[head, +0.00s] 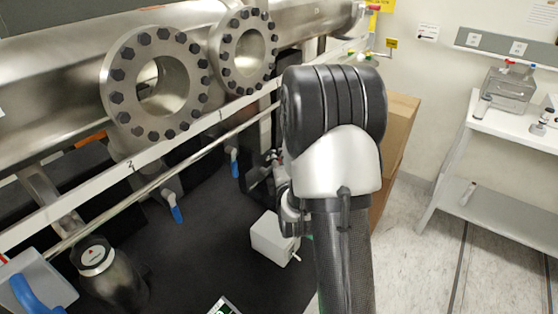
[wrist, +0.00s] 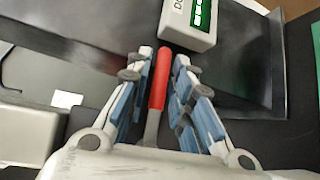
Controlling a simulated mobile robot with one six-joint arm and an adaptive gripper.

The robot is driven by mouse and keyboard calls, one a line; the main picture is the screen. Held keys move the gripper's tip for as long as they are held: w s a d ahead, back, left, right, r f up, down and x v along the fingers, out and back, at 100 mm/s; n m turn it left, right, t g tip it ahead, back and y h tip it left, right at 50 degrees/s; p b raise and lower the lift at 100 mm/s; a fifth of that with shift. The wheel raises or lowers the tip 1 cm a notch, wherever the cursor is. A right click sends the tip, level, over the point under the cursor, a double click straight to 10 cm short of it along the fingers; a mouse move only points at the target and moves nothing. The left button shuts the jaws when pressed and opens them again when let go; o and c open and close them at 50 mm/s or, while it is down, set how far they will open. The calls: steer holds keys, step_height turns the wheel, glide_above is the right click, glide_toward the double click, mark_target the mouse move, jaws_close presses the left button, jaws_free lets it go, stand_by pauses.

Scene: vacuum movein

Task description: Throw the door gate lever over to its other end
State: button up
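The door gate lever, with a red grip (wrist: 160,78) and a grey metal shank, shows in the middle of the wrist view. My gripper (wrist: 163,60) has its two blue-padded fingers apart, one on each side of the red grip. A narrow gap shows on both sides, so it is around the lever but does not look closed on it. A white box with a green display (wrist: 190,20), its lettering partly cut off, stands just beyond the lever's tip. In the head view my arm hides the lever and the fingers.
A light box with a small lever (head: 275,238) stands on the dark surface beside my arm. A steel pipe with bolted flanges (head: 158,85) runs along the left, with blue-handled valves (head: 176,212) under it. A dark canister (head: 100,262) stands lower left. White shelves (head: 500,120) are far right.

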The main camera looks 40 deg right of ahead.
jaws_close()
stand_by(0.3)
stand_by(0.3)
steer(key=s+a+f+m+g+y+p, duration=0.2)
steer(key=a+f+m+g+y+p, duration=0.4)
steer(key=p, duration=2)
steer(key=m+g+y, duration=0.1)
steer(key=m+y, duration=0.1)
steer(key=y, duration=0.4)
steer(key=shift+a+f+m+y, duration=0.2)
steer(key=shift+m+y, duration=0.1)
steer(key=shift+m, duration=0.1)
steer(key=shift+s+a+f, duration=0.1)
steer(key=shift+s+a, duration=0.1)
steer(key=shift+a, duration=0.05)
steer(key=shift+o, duration=1.8)
jaws_free()
steer(key=shift+a, duration=0.1)
